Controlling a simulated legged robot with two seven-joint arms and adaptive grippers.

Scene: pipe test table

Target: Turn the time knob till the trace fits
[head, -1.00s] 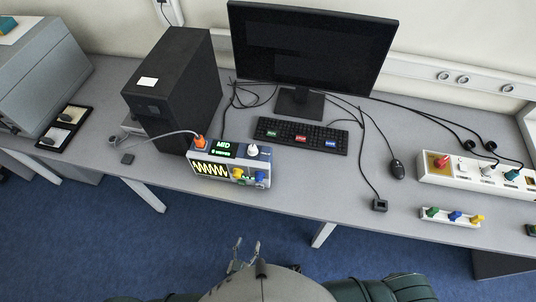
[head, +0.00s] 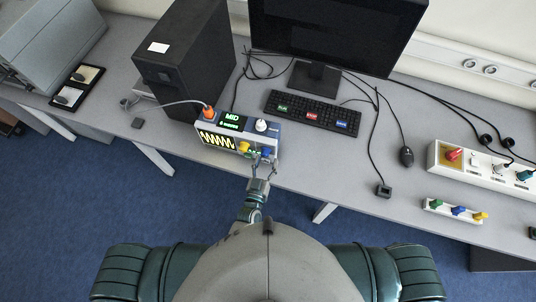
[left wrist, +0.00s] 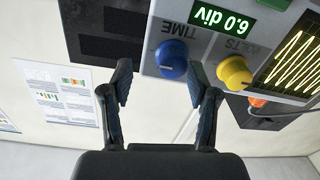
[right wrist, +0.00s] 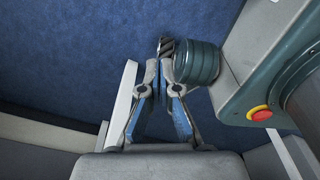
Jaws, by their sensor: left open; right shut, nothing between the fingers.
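The test instrument (head: 205,127) stands near the table's front edge, with a yellow zigzag trace (head: 217,141) on its dark screen. The blue TIME knob (left wrist: 172,57) and the yellow VOLTS knob (left wrist: 234,73) show upside down in the left wrist view. A green readout (left wrist: 225,20) there reads 6.0 div. My left gripper (head: 265,164) is open in front of the knobs. In the left wrist view its fingertips (left wrist: 160,77) are spread to either side below the blue knob, with no clear contact. My right gripper (right wrist: 160,72) is shut and empty, over blue floor.
A black computer tower (head: 182,60) stands behind the instrument. An orange plug (head: 208,113) with a grey cable sits on the instrument. A strip with coloured knobs (head: 455,211) lies at the right front edge.

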